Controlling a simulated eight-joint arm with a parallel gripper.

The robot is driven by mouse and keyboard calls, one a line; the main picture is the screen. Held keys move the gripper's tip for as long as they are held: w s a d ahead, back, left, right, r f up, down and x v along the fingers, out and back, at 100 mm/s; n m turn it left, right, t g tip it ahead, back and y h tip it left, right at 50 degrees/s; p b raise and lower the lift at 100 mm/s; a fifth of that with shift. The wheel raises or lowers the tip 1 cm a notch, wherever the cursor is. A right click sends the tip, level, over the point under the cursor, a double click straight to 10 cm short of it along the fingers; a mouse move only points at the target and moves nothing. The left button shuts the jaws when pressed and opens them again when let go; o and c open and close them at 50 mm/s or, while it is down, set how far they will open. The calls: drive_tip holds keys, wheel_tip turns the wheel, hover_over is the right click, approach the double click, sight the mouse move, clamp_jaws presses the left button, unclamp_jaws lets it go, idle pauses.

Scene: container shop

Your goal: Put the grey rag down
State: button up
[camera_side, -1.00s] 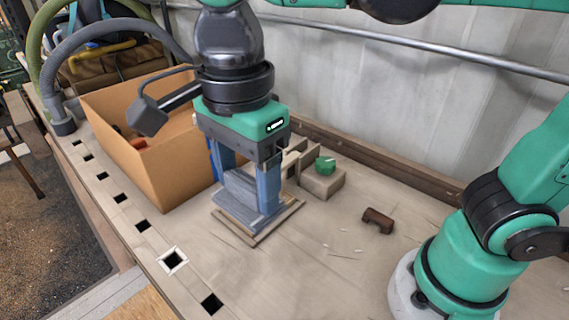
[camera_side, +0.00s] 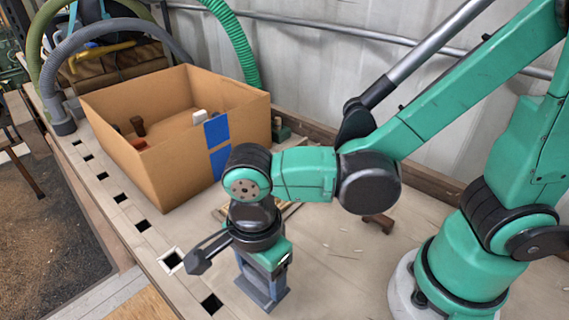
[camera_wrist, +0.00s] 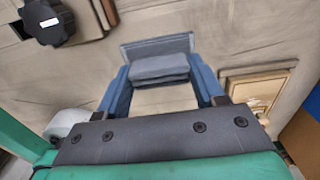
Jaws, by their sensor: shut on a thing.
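The grey rag (camera_wrist: 158,68) is a folded, flat bundle between the two blue fingers of my gripper (camera_wrist: 161,80) in the wrist view. My gripper is shut on it. In the side view my gripper (camera_side: 262,296) points down low over the front of the bench, near the edge with the square holes. The rag is mostly hidden there by the fingers. I cannot tell whether its underside touches the bench top.
A cardboard box (camera_side: 165,165) with blue tape stands behind and left. A wooden board (camera_wrist: 285,70) lies beside my gripper, partly hidden in the side view. A brown block (camera_side: 381,222) lies to the right. Bench top (camera_side: 335,265) right of my gripper is clear.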

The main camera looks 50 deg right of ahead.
sight(263, 289)
drive_tip(key=shift+f, duration=2.1)
drive_tip(key=shift+f, duration=0.1)
drive_tip(key=o, duration=1.3)
drive_tip(key=shift+o, duration=0.2)
